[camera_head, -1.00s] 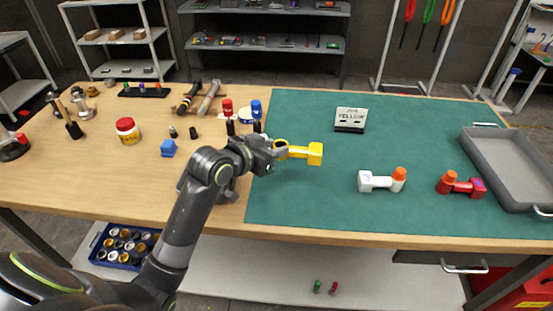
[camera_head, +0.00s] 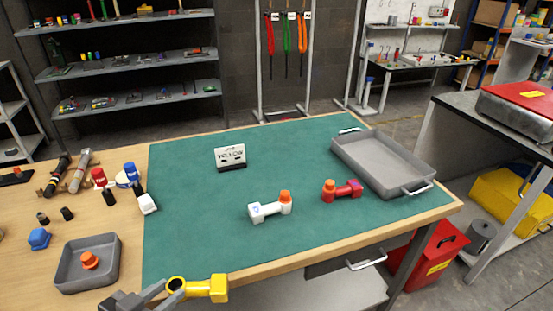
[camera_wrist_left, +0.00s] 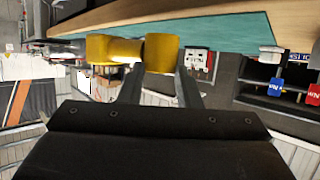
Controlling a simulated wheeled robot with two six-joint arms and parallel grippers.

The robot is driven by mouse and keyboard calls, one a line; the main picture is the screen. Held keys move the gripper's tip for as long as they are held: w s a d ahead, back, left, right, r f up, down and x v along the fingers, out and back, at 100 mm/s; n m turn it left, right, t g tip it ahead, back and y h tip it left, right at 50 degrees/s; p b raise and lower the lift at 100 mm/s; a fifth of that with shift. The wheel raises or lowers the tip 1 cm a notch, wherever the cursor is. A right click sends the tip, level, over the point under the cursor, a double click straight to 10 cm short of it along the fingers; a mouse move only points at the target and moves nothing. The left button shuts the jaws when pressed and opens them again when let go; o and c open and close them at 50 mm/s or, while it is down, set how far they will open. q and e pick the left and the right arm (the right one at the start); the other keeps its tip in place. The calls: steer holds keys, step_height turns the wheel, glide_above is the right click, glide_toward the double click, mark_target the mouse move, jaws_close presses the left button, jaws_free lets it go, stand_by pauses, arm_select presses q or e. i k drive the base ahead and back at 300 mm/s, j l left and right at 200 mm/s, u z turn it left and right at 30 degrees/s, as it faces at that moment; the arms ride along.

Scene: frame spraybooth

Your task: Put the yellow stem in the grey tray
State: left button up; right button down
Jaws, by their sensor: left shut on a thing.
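The yellow stem (camera_head: 205,289) is a bright yellow piece with a round open end and a blocky end. My left gripper (camera_head: 165,293) is shut on its round end, at the near edge of the table in the head view. In the left wrist view the stem (camera_wrist_left: 110,48) lies across the fingertips (camera_wrist_left: 155,75), with the table edge beyond it. The large grey tray (camera_head: 385,160) stands empty at the back right of the green mat, well apart from the stem. My right gripper is not in view.
A white piece (camera_head: 268,211) and a red piece (camera_head: 345,190), both with orange ends, lie on the green mat (camera_head: 200,220). A "YELLOW" sign (camera_head: 230,155) stands behind. A small grey tray (camera_head: 66,285) on the left holds an orange part. The mat's middle is mostly clear.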

mark_target(384, 168)
steer(key=l, duration=1.35)
steer(key=i+l, duration=0.15)
steer(key=l, duration=1.25)
steer(key=i+l, duration=0.1)
steer(key=i, duration=0.35)
